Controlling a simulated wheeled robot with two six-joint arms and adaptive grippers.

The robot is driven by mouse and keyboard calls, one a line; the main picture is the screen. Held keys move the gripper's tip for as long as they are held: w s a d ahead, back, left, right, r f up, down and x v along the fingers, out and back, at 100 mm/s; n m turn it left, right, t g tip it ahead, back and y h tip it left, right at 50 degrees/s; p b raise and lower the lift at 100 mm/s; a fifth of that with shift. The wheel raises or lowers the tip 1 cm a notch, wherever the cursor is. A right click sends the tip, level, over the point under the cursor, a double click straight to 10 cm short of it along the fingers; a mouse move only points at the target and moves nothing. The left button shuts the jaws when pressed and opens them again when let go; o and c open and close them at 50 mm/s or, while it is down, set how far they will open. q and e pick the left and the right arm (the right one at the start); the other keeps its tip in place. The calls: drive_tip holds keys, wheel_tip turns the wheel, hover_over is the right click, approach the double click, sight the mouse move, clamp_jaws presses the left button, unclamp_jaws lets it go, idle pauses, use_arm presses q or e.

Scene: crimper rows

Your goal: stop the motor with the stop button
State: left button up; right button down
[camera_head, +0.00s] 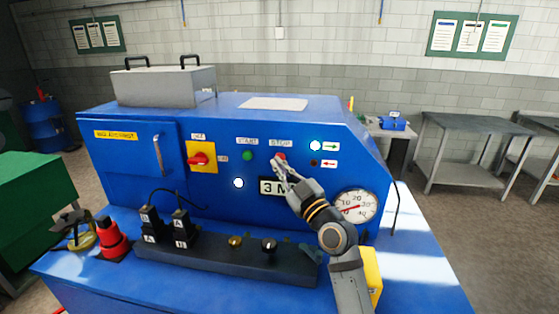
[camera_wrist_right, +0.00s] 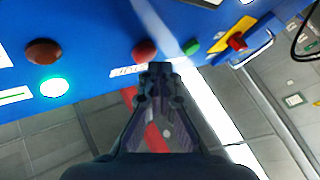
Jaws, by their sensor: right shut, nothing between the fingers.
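The red stop button (camera_head: 281,156) is on the blue machine panel under the STOP label (camera_head: 280,142). It also shows in the right wrist view (camera_wrist_right: 144,49), just beyond the fingertips. My right gripper (camera_head: 279,168) is shut and empty, its tips at the lower edge of the button in the head view. In the right wrist view the shut fingers (camera_wrist_right: 159,72) point at the panel close beside the button. I cannot tell whether they touch it. The green start button (camera_head: 247,155) is left of it. My left gripper is not in view.
A red rotary switch (camera_head: 201,159) on a yellow plate is farther left. A lit lamp (camera_head: 315,146) by a green arrow and a dark red one (camera_head: 315,163) by a red arrow are to the right. A round gauge (camera_head: 355,205) is lower right. A ledge (camera_head: 215,262) with knobs juts out below.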

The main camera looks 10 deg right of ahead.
drive_tip(key=shift+s+a, duration=0.1)
drive_tip(key=shift+s, duration=0.2)
drive_tip(key=s, duration=0.1)
drive_tip(key=s+a+b, duration=0.1)
drive_tip(key=s, duration=0.1)
drive_tip(key=s+a, duration=0.1)
drive_tip(key=shift+s, duration=0.3)
drive_tip(key=shift+f, duration=0.1)
idle(0.5)
